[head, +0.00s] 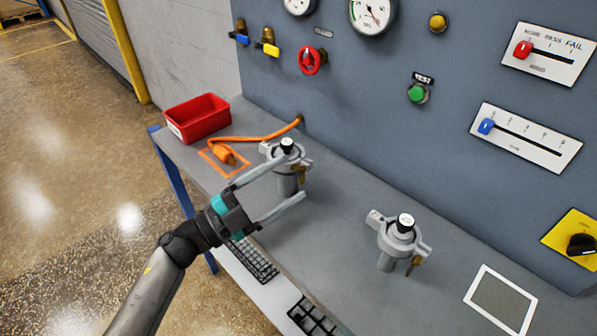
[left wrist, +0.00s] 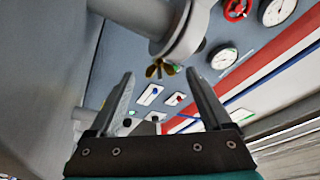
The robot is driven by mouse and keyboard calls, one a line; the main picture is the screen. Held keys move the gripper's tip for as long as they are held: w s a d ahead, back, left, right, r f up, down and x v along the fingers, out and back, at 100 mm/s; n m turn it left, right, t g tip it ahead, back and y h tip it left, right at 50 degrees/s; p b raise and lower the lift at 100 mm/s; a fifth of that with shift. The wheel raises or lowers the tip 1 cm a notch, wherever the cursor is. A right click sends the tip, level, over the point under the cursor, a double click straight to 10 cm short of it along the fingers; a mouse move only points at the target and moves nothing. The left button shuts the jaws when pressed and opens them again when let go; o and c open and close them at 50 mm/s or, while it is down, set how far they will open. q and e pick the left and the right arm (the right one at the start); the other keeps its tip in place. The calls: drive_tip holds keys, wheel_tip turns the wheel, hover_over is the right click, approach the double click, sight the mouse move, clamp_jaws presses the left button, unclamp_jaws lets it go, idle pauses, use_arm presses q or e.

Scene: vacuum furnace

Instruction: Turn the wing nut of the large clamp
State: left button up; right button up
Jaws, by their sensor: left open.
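Two grey clamped fittings with black-and-white caps stand on the grey bench. The left clamp (head: 290,184) has a brass wing nut (head: 301,174) on its right side. The right clamp (head: 386,262) has a brass wing nut (head: 414,265) at its lower right. I cannot tell surely which clamp is the large one. My left gripper (head: 292,177) is open, its long fingers reaching to either side of the left clamp. In the left wrist view, a brass wing nut (left wrist: 160,69) shows between the open fingertips (left wrist: 160,75), under a round flange (left wrist: 184,40). No grip on it shows. My right gripper is not in view.
A red bin (head: 198,118) and an orange cable (head: 255,138) lie at the bench's far left. A white-framed plate (head: 500,300) lies at the right. The panel (head: 345,100) with gauges, valves and sliders rises behind. A keyboard (head: 253,261) sits below the front edge.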

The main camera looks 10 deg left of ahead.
sight(295, 176)
use_arm(q)
drive_tip(key=shift+x, duration=1.85)
clamp_jaws()
